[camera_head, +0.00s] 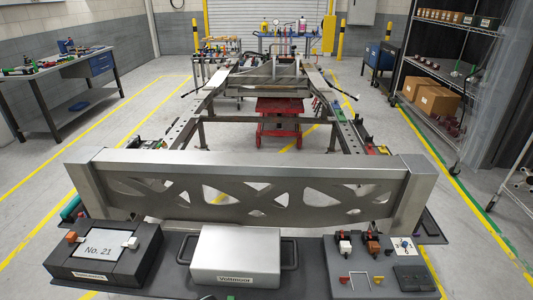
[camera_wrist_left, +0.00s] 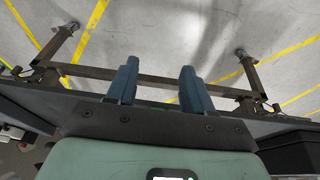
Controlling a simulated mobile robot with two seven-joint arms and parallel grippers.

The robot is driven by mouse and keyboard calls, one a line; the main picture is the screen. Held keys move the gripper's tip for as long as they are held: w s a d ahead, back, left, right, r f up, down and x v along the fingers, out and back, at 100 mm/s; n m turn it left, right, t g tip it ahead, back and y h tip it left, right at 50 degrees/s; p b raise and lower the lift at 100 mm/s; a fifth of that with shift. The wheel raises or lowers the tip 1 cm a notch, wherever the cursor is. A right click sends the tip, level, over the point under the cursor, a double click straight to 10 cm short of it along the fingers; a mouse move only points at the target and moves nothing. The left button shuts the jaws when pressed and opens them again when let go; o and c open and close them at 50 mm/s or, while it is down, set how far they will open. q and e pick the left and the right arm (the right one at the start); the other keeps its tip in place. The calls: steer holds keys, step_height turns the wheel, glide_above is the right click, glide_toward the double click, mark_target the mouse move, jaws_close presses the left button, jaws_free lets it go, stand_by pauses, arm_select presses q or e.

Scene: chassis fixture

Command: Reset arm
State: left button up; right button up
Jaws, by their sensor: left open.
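My left gripper (camera_wrist_left: 158,85) shows in the left wrist view. Its two blue-grey fingers stand apart, with nothing between them. Beyond the fingers are a dark metal crossbar and the grey floor; the fingertips appear clear of both, though the exact distance is hard to tell. Neither gripper can be made out in the head view. There, a large chassis frame (camera_head: 180,132) stretches away from a wide silver cross panel (camera_head: 250,170) with cut-out openings.
A red lift (camera_head: 281,118) stands under the frame. A workbench (camera_head: 60,70) is left, shelving (camera_head: 445,75) right. Floor aisles are clear.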

arm_select(q)
steer(key=s+a+f+n+g+h+p, duration=0.2)
steer(key=s+f+n+g+h+p, duration=0.1)
steer(key=s+f, duration=1.6)
steer(key=s+n+g+p, duration=0.1)
steer(key=n+p, duration=0.1)
steer(key=p, duration=0.1)
steer(key=shift+s+a+f, duration=0.15)
steer(key=shift+s+f, duration=0.2)
arm_select(e)
step_height(320, 180, up, 7)
steer(key=w, duration=0.2)
